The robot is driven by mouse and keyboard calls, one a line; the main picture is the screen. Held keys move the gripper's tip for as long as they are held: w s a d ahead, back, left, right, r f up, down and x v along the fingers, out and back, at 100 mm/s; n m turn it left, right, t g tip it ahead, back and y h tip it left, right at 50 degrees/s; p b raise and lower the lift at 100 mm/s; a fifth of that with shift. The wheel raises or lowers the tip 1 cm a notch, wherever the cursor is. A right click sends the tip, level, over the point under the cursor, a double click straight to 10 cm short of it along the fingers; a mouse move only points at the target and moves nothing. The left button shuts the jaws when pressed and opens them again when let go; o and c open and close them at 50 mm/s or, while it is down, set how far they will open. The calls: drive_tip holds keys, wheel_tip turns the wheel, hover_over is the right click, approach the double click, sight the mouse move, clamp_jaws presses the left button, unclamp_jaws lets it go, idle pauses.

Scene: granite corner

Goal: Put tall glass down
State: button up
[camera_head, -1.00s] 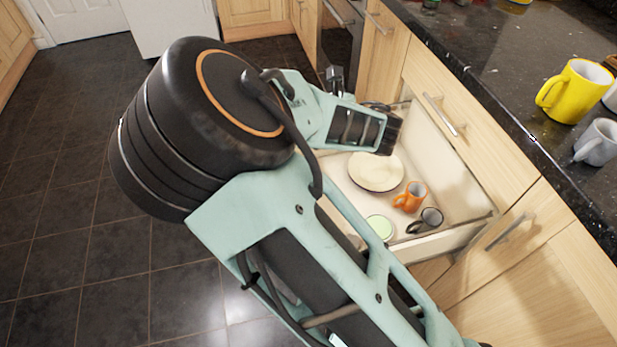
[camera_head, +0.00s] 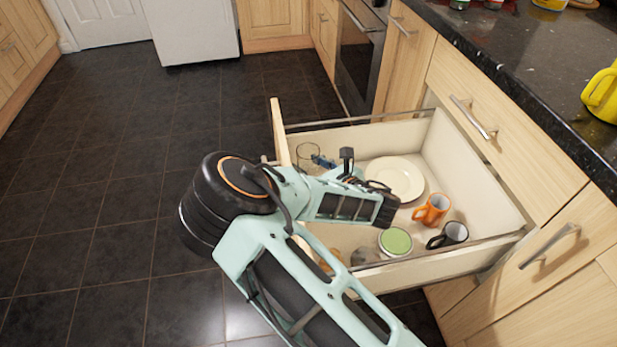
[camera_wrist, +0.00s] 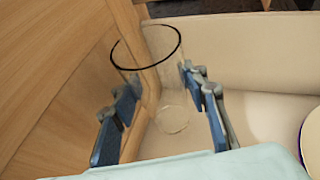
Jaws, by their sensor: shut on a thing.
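The tall glass (camera_wrist: 150,75) is clear with a dark rim. It is between the two blue fingers of my gripper (camera_wrist: 161,84) in the wrist view, and my gripper is shut on it. In the head view the glass (camera_head: 308,153) shows at the far left corner of the open drawer (camera_head: 470,172), with my gripper (camera_head: 322,161) beside it. The glass looks roughly upright, close to the wooden drawer front. I cannot tell whether its base touches the drawer floor.
The drawer holds a cream plate (camera_head: 402,172), an orange mug (camera_head: 432,210), a dark-handled mug (camera_head: 452,233) and a green-topped round item (camera_head: 395,241). Glassy items at the near end are partly hidden by my arm. A yellow mug (camera_head: 601,96) stands on the dark counter (camera_head: 520,60).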

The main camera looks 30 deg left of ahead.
drive_tip(key=shift+f+b, duration=0.6)
drive_tip(key=shift+f, duration=1.25)
drive_tip(key=shift+f, duration=0.15)
drive_tip(key=o, duration=1)
drive_tip(key=shift+o, duration=0.2)
drive_tip(key=shift+d+r, duration=0.1)
drive_tip(key=shift+r, duration=0.15)
drive_tip(key=p+v, duration=0.4)
drive_tip(key=v, duration=0.7)
drive_tip(key=shift+s+d, duration=0.3)
